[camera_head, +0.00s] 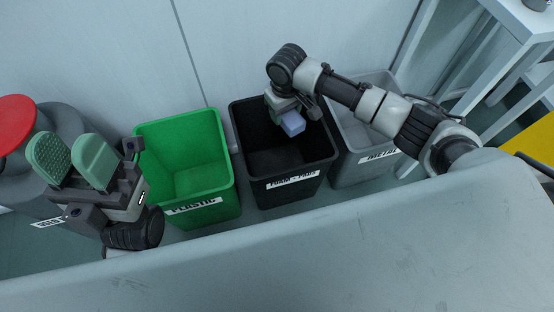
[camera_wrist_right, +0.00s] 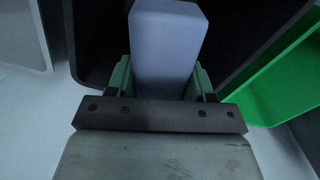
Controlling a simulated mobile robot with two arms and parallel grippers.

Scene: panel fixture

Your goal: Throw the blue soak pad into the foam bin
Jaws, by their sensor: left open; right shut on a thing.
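The blue soak pad (camera_head: 292,123) is a small pale blue block. My right gripper (camera_head: 285,110) is shut on it and holds it over the opening of the black foam bin (camera_head: 293,190), towards its right side. In the right wrist view the pad (camera_wrist_right: 166,45) sits between the green fingers of my right gripper (camera_wrist_right: 162,82), with the dark bin (camera_wrist_right: 92,40) behind it. The black bin carries a white label reading roughly "FOAM - PADS". My left gripper (camera_head: 76,158) is open and empty at the left, its two green finger pads apart.
A green bin (camera_head: 187,165) labelled "PLASTIC" stands left of the black bin, and a grey bin (camera_head: 362,158) with a "METAL" label stands right of it. A dark container with a red lid (camera_head: 14,122) is at the far left. White frames (camera_head: 525,45) stand at the right.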

